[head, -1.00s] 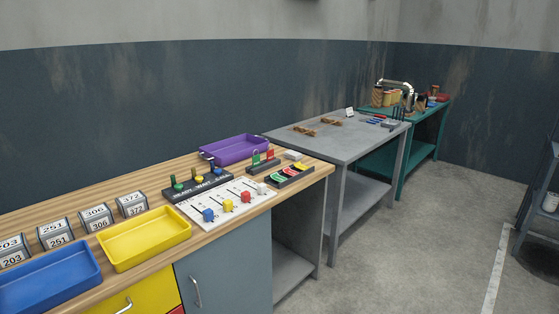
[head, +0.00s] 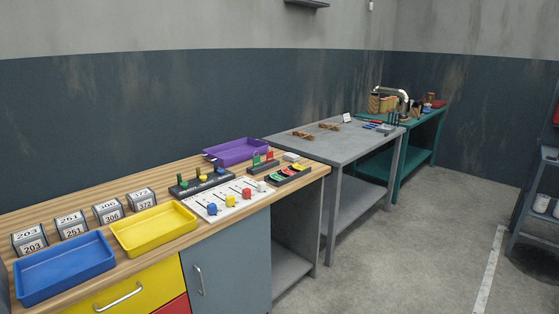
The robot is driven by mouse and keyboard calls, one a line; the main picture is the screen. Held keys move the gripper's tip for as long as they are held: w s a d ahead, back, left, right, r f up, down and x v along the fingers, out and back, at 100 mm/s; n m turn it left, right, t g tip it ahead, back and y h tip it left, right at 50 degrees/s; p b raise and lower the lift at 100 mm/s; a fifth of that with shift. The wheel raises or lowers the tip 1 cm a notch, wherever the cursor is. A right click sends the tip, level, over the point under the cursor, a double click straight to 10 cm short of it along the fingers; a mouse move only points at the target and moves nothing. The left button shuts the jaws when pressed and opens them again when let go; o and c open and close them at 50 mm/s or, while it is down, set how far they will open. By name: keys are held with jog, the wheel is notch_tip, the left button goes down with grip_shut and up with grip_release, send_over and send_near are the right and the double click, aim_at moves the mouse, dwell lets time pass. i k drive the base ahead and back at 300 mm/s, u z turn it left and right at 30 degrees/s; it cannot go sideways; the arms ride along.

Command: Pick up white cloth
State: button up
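I cannot make out a white cloth for certain. A small pale grey-white item (head: 291,157) lies at the back right of the wooden workbench (head: 98,203); it is too small to tell what it is. A white item (head: 541,203) sits on the dark rack at the right edge, also unclear. My gripper is not in view.
The wooden bench holds a blue tray (head: 64,266), a yellow tray (head: 153,228), a purple tray (head: 235,151), numbered blocks and a white slider board (head: 228,198). A grey table (head: 345,148) and teal table (head: 428,120) stand beyond. The floor (head: 420,240) on the right is clear.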

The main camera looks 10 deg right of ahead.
aim_at(288, 156)
jog(key=z, duration=0.15)
jog(key=i, duration=0.95)
jog(key=z, duration=3.8)
jog(key=i, duration=0.15)
jog(key=u, duration=1.9)
